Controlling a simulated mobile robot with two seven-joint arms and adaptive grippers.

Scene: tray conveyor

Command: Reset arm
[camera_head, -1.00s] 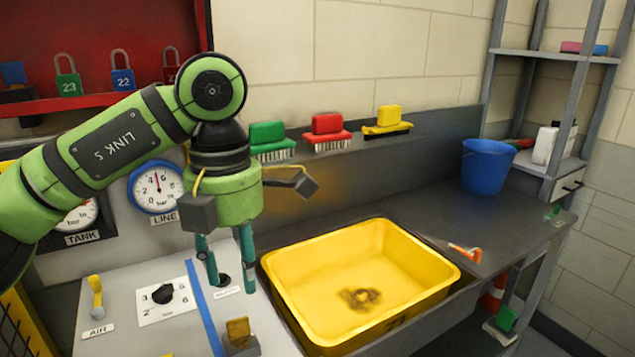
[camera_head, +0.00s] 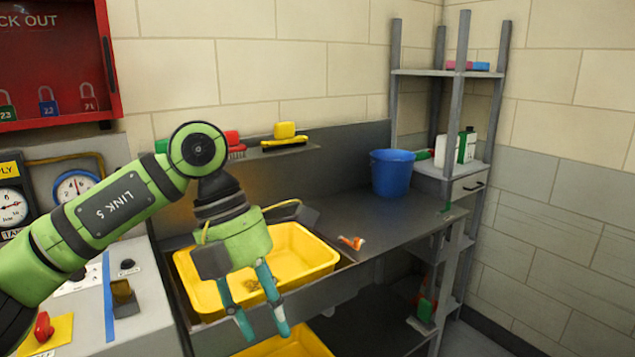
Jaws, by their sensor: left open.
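My left arm comes in from the left. Its gripper (camera_head: 264,331) hangs down with two teal fingers apart, open and empty. It is in front of the near rim of the yellow tub (camera_head: 318,262), covering part of it in the picture. The tub sits in the dark counter, with a dark stain on its floor. My right gripper is not in view.
A blue bucket (camera_head: 391,173) stands on the counter beside a grey shelf rack (camera_head: 447,71). An orange-handled tool (camera_head: 351,243) lies right of the tub. A yellow brush (camera_head: 285,133) rests on the wall ledge. A control panel with a red knob (camera_head: 43,326) is at left.

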